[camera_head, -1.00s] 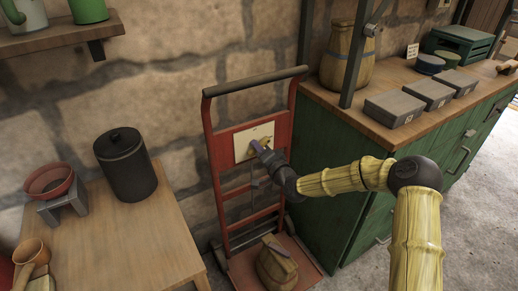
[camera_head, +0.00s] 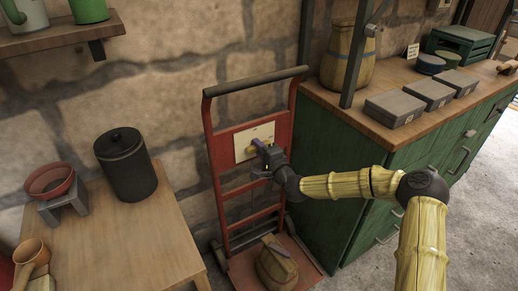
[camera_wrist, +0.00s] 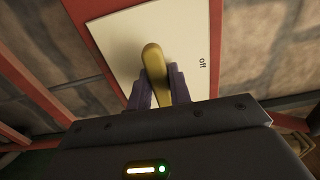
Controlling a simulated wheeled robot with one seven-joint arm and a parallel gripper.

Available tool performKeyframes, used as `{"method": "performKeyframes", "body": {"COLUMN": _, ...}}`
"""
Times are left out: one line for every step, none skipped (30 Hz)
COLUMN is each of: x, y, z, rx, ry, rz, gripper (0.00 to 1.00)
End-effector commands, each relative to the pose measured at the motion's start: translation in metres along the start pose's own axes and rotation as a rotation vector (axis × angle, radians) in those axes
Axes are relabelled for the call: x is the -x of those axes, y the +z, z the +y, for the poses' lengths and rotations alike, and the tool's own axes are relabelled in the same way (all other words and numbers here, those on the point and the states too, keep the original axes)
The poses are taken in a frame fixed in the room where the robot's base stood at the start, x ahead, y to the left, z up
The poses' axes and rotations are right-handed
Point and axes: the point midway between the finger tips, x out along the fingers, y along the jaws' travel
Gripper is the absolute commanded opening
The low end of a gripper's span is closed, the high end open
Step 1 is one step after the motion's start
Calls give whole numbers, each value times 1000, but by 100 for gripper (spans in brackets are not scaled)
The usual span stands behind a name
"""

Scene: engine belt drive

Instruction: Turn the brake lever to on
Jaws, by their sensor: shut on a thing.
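The brake lever is a yellow handle (camera_wrist: 155,72) on a pale plate (camera_wrist: 190,27) fixed to the red hand truck. In the wrist view the word "off" is printed at the plate's right side; no other label shows. My gripper (camera_wrist: 160,90) has its two purple fingers on either side of the handle and is shut on it. In the head view my gripper (camera_head: 268,150) is at the plate (camera_head: 247,140), covering part of it, and only a bit of yellow shows beside the fingers. The lever's base is partly hidden.
The red hand truck (camera_head: 215,160) stands against the stone wall, with a sack (camera_head: 278,266) on its foot plate. A green cabinet (camera_head: 335,190) is close on the right. A wooden table (camera_head: 110,250) with a black canister (camera_head: 125,164) is on the left.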

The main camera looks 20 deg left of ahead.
Motion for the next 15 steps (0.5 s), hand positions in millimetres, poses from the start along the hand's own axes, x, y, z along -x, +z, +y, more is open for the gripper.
{"method": "performKeyframes", "body": {"x": 0, "y": -2, "z": 1, "rx": -2, "ry": 2, "rz": 3, "gripper": 0}}
{"method": "performKeyframes", "body": {"x": 0, "y": -2, "z": 1, "rx": -1, "ry": 2, "rz": 3, "gripper": 0}}
{"method": "performKeyframes", "body": {"x": 0, "y": -2, "z": 1, "rx": -1, "ry": 2, "rz": 4, "gripper": 0}}
{"method": "performKeyframes", "body": {"x": 0, "y": -2, "z": 1, "rx": -1, "ry": 2, "rz": 4, "gripper": 0}}
{"method": "performKeyframes", "body": {"x": 0, "y": -2, "z": 1, "rx": -1, "ry": 2, "rz": 4, "gripper": 0}}
{"method": "performKeyframes", "body": {"x": 0, "y": -2, "z": 1, "rx": -1, "ry": 2, "rz": 4, "gripper": 0}}
{"method": "performKeyframes", "body": {"x": 0, "y": -2, "z": 1, "rx": -1, "ry": 2, "rz": 4, "gripper": 26}}
{"method": "performKeyframes", "body": {"x": 0, "y": -2, "z": 1, "rx": -1, "ry": 2, "rz": 3, "gripper": 32}}
{"method": "performKeyframes", "body": {"x": 0, "y": -2, "z": 1, "rx": 0, "ry": 2, "rz": 3, "gripper": 39}}
{"method": "performKeyframes", "body": {"x": 0, "y": -1, "z": 1, "rx": 0, "ry": 1, "rz": 3, "gripper": 40}}
{"method": "performKeyframes", "body": {"x": 0, "y": -1, "z": 1, "rx": 0, "ry": 1, "rz": 3, "gripper": 40}}
{"method": "performKeyframes", "body": {"x": 0, "y": -1, "z": 1, "rx": 0, "ry": 1, "rz": 2, "gripper": 40}}
{"method": "performKeyframes", "body": {"x": 0, "y": -1, "z": 1, "rx": 0, "ry": 1, "rz": 2, "gripper": 40}}
{"method": "performKeyframes", "body": {"x": 0, "y": -1, "z": 1, "rx": 0, "ry": 1, "rz": 2, "gripper": 40}}
{"method": "performKeyframes", "body": {"x": 0, "y": -1, "z": 1, "rx": 0, "ry": 1, "rz": 2, "gripper": 40}}
